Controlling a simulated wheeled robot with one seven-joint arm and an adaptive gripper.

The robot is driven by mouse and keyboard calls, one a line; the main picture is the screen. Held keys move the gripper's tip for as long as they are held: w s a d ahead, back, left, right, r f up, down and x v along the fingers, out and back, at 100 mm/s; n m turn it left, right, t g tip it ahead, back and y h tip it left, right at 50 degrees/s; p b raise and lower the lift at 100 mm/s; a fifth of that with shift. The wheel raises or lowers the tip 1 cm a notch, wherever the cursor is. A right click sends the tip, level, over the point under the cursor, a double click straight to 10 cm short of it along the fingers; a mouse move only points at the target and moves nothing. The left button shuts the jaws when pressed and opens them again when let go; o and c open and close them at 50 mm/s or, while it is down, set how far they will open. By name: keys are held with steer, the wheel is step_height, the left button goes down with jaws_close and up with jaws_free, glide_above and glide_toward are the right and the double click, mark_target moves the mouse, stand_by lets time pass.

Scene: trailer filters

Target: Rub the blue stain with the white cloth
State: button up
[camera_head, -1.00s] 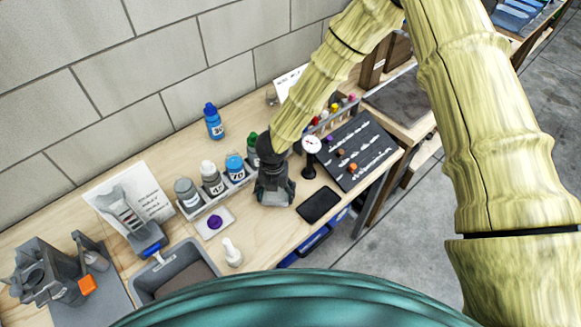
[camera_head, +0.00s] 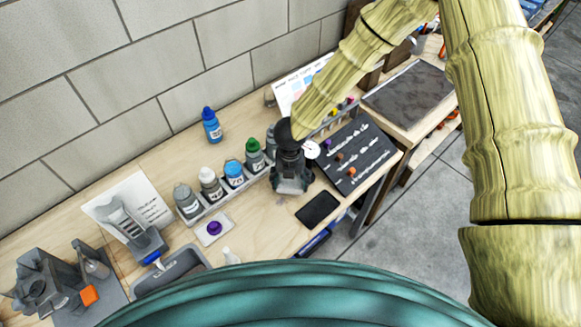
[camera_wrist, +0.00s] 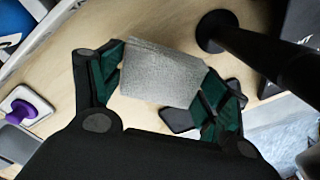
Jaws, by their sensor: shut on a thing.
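My gripper (camera_head: 292,186) is low over the wooden bench, between the bottle rack and the black board. In the wrist view its green-padded fingers (camera_wrist: 162,84) are shut on the white cloth (camera_wrist: 160,74), which looks light grey and spans between them like a flat pad. Whether the cloth touches the bench I cannot tell. I cannot make out the blue stain in either view; the gripper and cloth cover part of the bench.
A dark phone-like slab (camera_head: 317,208) lies just right of the gripper. A gauge stand (camera_wrist: 270,52) rises close to the fingers. The bottle rack (camera_head: 225,198) stands left, with a purple-knobbed white plate (camera_head: 203,236) before it. A black board (camera_head: 352,172) is right.

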steer(key=shift+s+r+p, duration=0.1)
steer(key=shift+r+p, duration=1.55)
steer(key=shift+r, duration=1.05)
steer(key=shift+d+f, duration=0.1)
steer(key=shift+f, duration=0.05)
